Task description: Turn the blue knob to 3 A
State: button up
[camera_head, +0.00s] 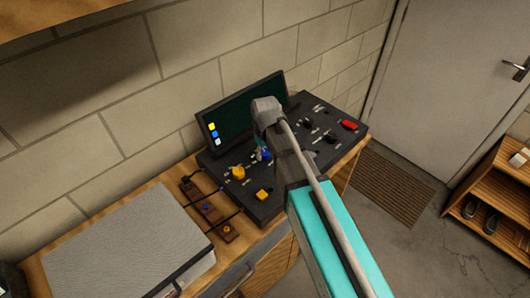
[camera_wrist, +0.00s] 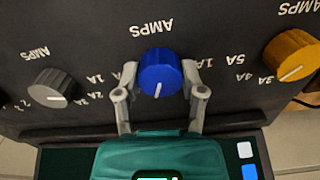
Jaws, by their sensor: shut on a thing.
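The blue knob (camera_wrist: 160,73) is in the middle of the wrist view, below an upside-down AMPS label. It also shows in the head view as a small blue patch (camera_head: 263,154) beside my arm. My gripper (camera_wrist: 160,88) has one finger on each side of the knob and is shut on it. The knob's white pointer line points down the picture, leaning slightly left. Some A marks show left and right of the knob. Any marks just below it are hidden by my gripper, so I cannot read the pointer's value.
The black panel (camera_head: 225,180) carries other controls. A grey knob (camera_wrist: 52,88) is left of the blue one and an orange knob (camera_wrist: 291,55) right of it in the wrist view. A dark screen (camera_head: 236,113) stands behind the panel. A grey-topped box (camera_head: 125,245) is at left.

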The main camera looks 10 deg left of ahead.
jog(key=shift+n, duration=2.2)
jog(key=o, duration=1.1)
jog(key=shift+o, duration=0.2)
jog(key=shift+m, duration=0.3)
